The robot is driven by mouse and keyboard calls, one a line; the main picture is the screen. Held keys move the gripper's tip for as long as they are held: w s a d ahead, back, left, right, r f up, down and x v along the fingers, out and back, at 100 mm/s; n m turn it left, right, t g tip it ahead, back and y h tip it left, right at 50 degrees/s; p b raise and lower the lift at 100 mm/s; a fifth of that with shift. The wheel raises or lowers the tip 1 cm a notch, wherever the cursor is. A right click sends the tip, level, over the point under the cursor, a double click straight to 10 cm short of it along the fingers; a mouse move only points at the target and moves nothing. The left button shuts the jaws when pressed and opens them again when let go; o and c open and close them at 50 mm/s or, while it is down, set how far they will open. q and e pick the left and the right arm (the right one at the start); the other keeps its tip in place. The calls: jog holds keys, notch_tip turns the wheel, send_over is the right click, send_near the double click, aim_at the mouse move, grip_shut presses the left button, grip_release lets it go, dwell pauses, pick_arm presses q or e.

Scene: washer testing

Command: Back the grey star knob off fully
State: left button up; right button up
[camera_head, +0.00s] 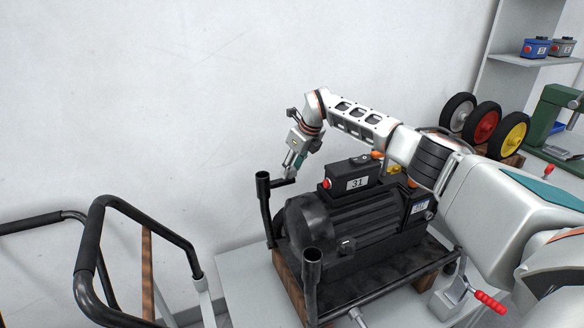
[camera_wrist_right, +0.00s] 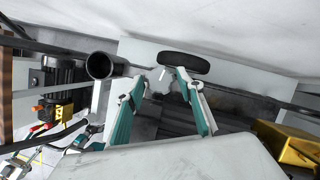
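My right gripper (camera_head: 290,168) points down at the far left end of the black motor unit (camera_head: 345,220), close to a black upright tube post (camera_head: 263,188). In the right wrist view its two teal-and-grey fingers (camera_wrist_right: 160,82) stand apart. A small light-grey piece (camera_wrist_right: 160,77), which looks like the star knob, shows between the fingertips. I cannot tell whether both fingers touch it. In the head view the knob cannot be made out by the gripper. My left gripper is out of view.
A black-handled cart frame (camera_head: 135,215) stands at the left. A red-handled clamp (camera_head: 488,300) is at the lower right. Wheels (camera_head: 486,122) and a green press (camera_head: 555,118) stand at the back right. A black tube end (camera_wrist_right: 100,65) is beside the fingers.

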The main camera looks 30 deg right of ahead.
jog(key=c, duration=0.6)
